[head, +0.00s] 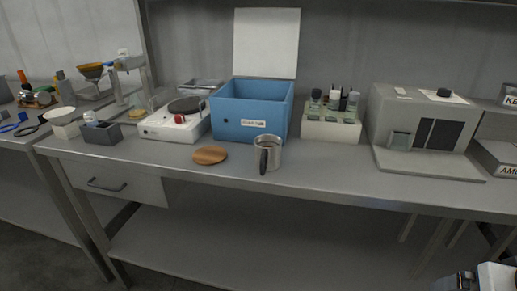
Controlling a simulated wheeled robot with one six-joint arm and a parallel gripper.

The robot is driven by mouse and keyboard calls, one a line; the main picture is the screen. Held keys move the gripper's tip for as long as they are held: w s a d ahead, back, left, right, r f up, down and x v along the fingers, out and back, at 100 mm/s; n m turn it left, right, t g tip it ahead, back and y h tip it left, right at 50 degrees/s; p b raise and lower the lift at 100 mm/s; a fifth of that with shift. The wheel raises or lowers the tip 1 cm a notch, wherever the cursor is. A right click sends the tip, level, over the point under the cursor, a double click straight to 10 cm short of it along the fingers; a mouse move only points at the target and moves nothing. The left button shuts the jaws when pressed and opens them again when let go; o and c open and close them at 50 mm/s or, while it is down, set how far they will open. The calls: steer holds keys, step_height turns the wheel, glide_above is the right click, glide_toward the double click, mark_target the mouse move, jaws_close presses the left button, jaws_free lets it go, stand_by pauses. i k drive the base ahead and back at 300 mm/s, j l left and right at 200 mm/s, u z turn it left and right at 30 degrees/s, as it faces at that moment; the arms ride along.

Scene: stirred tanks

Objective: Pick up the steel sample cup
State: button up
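The steel sample cup (268,153) stands upright near the front edge of the bench, in front of the blue box. It is a silvery cylinder with an open top, and its dark handle (264,161) faces me. Nothing touches the cup. A white and dark part of my own arm shows in the bottom right corner, well apart from the cup. My gripper's fingertips do not show.
A round wooden disc (210,155) lies left of the cup. Behind are the blue box (235,121), a white hotplate stirrer (165,128), a bottle rack (331,128) and a grey instrument (420,113). The bench front right of the cup is clear.

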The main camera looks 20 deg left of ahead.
mark_target(267, 148)
steer(key=u, duration=1.05)
steer(key=k+j, duration=0.05)
steer(key=j, duration=0.05)
